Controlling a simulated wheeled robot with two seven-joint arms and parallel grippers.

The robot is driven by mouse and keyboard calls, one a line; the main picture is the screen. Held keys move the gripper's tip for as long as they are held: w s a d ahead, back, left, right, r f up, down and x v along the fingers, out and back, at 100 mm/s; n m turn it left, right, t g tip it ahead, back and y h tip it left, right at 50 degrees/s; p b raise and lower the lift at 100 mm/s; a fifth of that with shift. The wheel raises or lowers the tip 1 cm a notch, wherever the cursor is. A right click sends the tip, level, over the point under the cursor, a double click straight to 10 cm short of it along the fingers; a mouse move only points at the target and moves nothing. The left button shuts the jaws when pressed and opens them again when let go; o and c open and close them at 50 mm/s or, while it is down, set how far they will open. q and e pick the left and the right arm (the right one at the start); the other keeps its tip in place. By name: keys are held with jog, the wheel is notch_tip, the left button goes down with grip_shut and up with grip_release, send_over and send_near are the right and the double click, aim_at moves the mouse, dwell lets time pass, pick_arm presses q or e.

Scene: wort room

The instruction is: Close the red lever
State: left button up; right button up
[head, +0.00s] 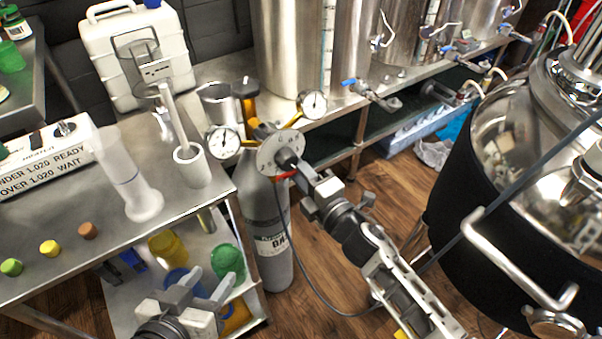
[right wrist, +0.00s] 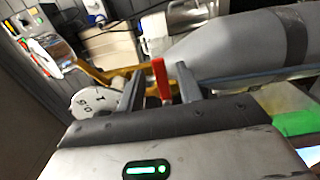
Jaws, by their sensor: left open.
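The red lever (right wrist: 160,78) stands between the two fingers of my right gripper (right wrist: 158,92) in the right wrist view, with gaps on both sides. In the head view only a small red bit of the lever (head: 286,174) shows below the round grey disc (head: 276,150) on top of the grey gas cylinder (head: 266,225). My right gripper (head: 302,172) reaches that spot from the lower right, and its fingertips are partly hard to make out there. My left gripper (head: 195,290) is open and empty, low in front of the cart's lower shelf.
Brass fittings with two gauges (head: 313,103) sit on the cylinder. A steel cart (head: 90,235) with a white cylinder and coloured caps stands to the left. A large black-jacketed kettle (head: 480,190) stands to the right. A thin hose loops beside my right arm.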

jog(key=shift+s, duration=0.1)
pick_arm(q)
jog(key=shift+w+r, duration=0.15)
pick_arm(e)
jog(key=v, duration=1.5)
jog(key=shift+s+d, duration=0.2)
jog(key=shift+s, duration=0.1)
pick_arm(q)
jog(key=r+p, duration=0.1)
jog(key=p, duration=0.2)
jog(key=r+p, duration=0.1)
jog(key=p, duration=0.2)
jog(key=r+p, duration=0.1)
jog(key=p, duration=0.1)
jog(key=shift+a+r+g+p, duration=0.25)
jog(key=shift+a+g+p, duration=0.05)
jog(key=shift+g+p, duration=0.1)
pick_arm(e)
jog(key=s+d+r+m+g+h, duration=0.2)
jog(key=s+m+g+h, duration=0.2)
jog(key=m, duration=1.7)
jog(key=s+h, duration=0.1)
jog(key=s, duration=0.1)
jog(key=shift+s+d+m+g+h, duration=0.2)
jog(key=shift+s+m+g+h, duration=0.1)
jog(key=shift+m, duration=0.1)
